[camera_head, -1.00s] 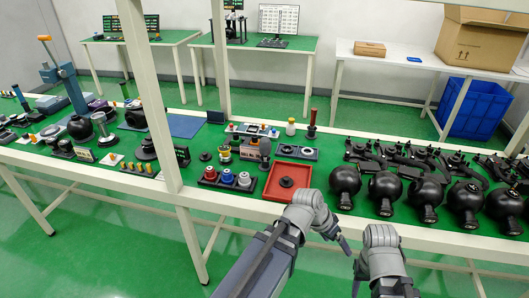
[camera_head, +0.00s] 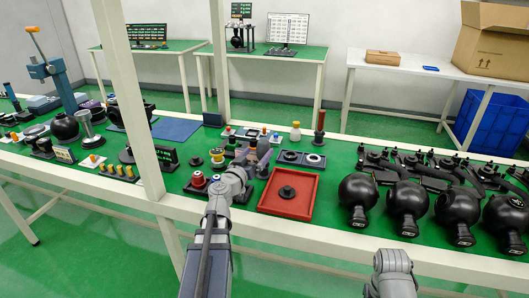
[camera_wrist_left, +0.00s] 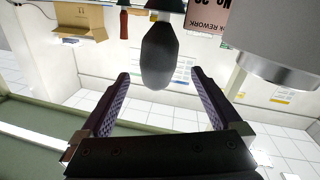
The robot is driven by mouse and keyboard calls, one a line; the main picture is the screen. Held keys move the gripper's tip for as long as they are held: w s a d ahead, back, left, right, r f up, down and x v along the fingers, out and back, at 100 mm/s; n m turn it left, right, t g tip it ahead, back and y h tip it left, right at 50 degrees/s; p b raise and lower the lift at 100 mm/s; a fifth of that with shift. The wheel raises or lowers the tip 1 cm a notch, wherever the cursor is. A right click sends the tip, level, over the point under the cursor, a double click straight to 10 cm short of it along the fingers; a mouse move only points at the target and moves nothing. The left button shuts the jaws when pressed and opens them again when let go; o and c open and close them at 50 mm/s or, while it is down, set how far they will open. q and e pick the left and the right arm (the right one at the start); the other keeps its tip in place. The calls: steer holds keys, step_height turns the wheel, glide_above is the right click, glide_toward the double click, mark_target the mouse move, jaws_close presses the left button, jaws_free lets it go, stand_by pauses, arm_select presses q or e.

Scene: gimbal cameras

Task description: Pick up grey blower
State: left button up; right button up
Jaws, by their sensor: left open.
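The grey blower (camera_wrist_left: 160,58) shows in the left wrist view as a dark grey bulb, between and just beyond the two fingertips of my left gripper (camera_wrist_left: 158,76). The fingers are spread, with clear gaps on both sides of the bulb. The picture there looks upside down. I cannot make out the blower clearly there. My right arm shows only a wrist part at the bottom right; its gripper is out of frame.
A red tray (camera_head: 310,214) with a dark round part lies right of my left arm. Several black round-bodied units (camera_head: 407,207) fill the table's right side. A white post (camera_head: 133,100) stands left of the arm.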

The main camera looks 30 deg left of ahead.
arm_select(q)
steer(key=shift+w+a+f, duration=0.1)
steer(key=shift+w+f, duration=0.05)
steer(key=shift+w, duration=1.8)
steer(key=shift+w+a+f, duration=0.1)
steer(key=shift+w, duration=1.85)
steer(key=c, duration=1.6)
steer(key=shift+o, duration=0.2)
step_height(320, 180, up, 10)
steer(key=p, duration=0.9)
steer(key=shift+p, duration=0.3)
steer(key=o, duration=0.9)
steer(key=c, duration=0.9)
